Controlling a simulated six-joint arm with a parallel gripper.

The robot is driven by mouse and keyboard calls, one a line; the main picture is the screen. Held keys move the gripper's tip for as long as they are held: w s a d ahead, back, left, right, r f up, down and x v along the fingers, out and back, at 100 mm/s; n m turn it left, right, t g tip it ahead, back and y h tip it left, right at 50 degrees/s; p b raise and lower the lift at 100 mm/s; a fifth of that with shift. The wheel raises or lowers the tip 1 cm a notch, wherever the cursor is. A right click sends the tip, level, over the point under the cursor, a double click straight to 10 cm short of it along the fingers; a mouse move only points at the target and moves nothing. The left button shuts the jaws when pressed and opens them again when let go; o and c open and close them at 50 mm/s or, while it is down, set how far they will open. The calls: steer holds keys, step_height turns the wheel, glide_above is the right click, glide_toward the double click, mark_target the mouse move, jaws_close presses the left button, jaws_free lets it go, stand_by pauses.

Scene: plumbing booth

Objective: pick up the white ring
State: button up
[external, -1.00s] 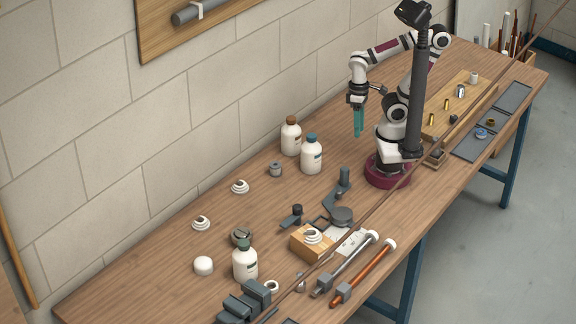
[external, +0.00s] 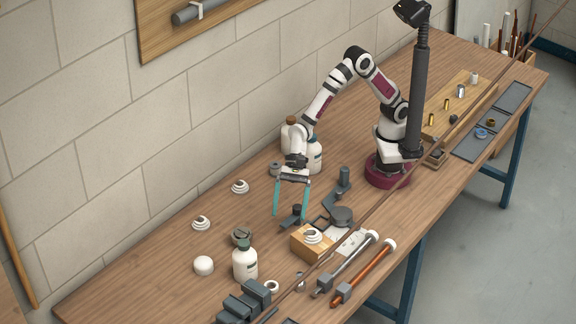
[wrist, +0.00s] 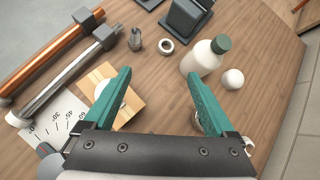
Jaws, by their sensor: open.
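The white ring (external: 266,287) lies flat on the table beside the green-capped white bottle (external: 245,262), near the front edge. In the wrist view the ring (wrist: 162,48) shows near the top middle, left of the bottle (wrist: 202,58), with its hole visible. My gripper (external: 290,215) has teal fingers spread wide, pointing down above the table, with nothing between them. It is apart from the ring, farther back. In the wrist view the gripper (wrist: 160,76) frames bare table between its fingertips, and the ring lies beyond them.
A white ball (external: 203,266) lies left of the bottle. A dark vise (external: 243,303) is in front. A wooden block (external: 303,250) bears a white stepped piece (external: 312,236). More white stepped pieces (external: 240,187) lie toward the wall. A steel pipe clamp (external: 347,264) lies right.

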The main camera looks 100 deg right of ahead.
steer(key=w+a+f+m, duration=0.2)
steer(key=a+f+m, duration=0.1)
steer(key=a+f, duration=0.15)
glide_toward(272, 287)
steer(key=a, duration=0.2)
steer(key=shift+s+a+t+h, duration=0.15)
steer(key=shift+a+t+h, duration=0.15)
steer(key=shift+a+t, duration=0.1)
steer(key=x, duration=0.6)
steer(key=shift+w+r, duration=0.15)
steer(key=shift+w, duration=0.2)
steer(key=shift+r, duration=0.15)
steer(key=c, duration=1.4)
